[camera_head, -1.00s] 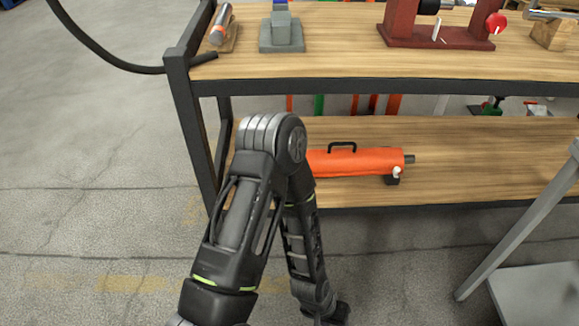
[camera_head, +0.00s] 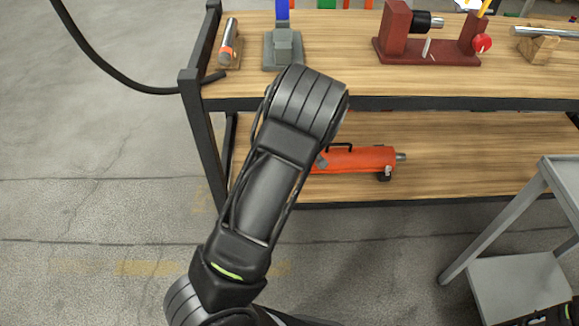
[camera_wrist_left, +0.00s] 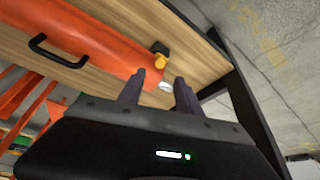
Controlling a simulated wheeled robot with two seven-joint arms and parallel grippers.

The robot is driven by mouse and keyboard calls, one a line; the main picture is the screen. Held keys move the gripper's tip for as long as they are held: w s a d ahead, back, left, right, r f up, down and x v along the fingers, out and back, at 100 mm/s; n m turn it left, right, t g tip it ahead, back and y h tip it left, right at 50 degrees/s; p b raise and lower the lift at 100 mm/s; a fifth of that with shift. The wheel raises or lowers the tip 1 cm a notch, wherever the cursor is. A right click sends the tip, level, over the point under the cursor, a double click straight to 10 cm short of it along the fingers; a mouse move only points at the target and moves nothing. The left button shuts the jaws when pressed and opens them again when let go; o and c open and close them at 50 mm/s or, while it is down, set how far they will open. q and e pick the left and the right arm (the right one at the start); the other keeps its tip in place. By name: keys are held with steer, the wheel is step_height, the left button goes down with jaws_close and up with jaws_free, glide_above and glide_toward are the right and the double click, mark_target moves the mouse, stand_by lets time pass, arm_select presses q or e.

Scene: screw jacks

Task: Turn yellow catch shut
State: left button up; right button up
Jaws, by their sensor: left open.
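The yellow catch (camera_wrist_left: 160,60) shows in the left wrist view, small, beside a dark block at the end of an orange cylinder (camera_wrist_left: 90,40). In the head view the orange cylinder (camera_head: 357,159) with its black handle lies on the lower shelf, partly behind my left arm; I cannot make out the catch there. My left gripper (camera_wrist_left: 158,86) is open. Its fingertips point toward the catch, apart from it as far as I can tell. A small pale part (camera_wrist_left: 166,86) shows between the fingers. My left gripper is hidden in the head view.
The upper shelf (camera_head: 330,78) overhangs the lower shelf (camera_head: 470,150) and holds a grey stand (camera_head: 284,48) and a dark red fixture (camera_head: 425,50). A black frame post (camera_head: 205,140) stands at left. A grey cart (camera_head: 520,282) stands at lower right.

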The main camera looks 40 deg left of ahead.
arm_select(q)
steer(key=b+x, duration=0.2)
steer(key=x, duration=0.6)
steer(key=shift+s, duration=0.1)
jaws_close()
stand_by(0.4)
